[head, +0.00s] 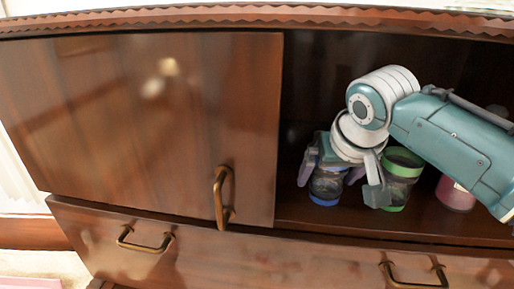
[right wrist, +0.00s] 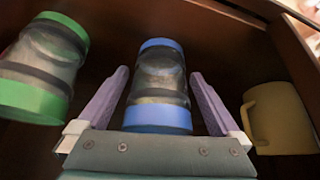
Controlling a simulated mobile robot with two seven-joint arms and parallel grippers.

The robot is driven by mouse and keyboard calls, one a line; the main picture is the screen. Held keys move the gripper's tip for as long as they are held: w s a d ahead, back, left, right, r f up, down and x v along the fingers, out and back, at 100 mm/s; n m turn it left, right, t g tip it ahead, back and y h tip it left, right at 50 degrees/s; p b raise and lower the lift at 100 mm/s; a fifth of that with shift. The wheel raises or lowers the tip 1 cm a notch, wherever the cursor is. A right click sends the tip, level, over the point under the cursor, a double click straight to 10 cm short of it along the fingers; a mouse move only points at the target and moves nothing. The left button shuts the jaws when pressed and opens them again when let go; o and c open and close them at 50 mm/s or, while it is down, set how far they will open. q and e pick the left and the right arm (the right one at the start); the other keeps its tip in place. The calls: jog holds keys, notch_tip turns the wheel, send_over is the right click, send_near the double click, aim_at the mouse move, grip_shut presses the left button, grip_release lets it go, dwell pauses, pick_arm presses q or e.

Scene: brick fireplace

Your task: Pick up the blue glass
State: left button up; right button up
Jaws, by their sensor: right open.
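The blue glass (head: 326,186), clear with blue bands at top and bottom, stands on the shelf inside the open right part of the cabinet. It also shows in the right wrist view (right wrist: 159,88), between the two purple fingers. My right gripper (right wrist: 160,90) is open, with a finger on each side of the glass and a gap visible on both sides. In the head view the right gripper (head: 333,172) partly covers the top of the glass. My left gripper is not in view.
A green-banded glass (head: 402,163) stands close to the right of the blue glass in the head view. A pink-red object (head: 455,194) stands farther right. A yellow mug (right wrist: 280,118) shows in the right wrist view. A closed door (head: 140,120) borders the opening.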

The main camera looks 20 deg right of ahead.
jog(key=shift+w+d+f, duration=0.1)
jog(key=shift+w+f, duration=0.1)
jog(key=shift+f, duration=0.25)
jog(key=shift+c, duration=0.2)
jog(key=c, duration=1.4)
jog(key=shift+r, duration=0.1)
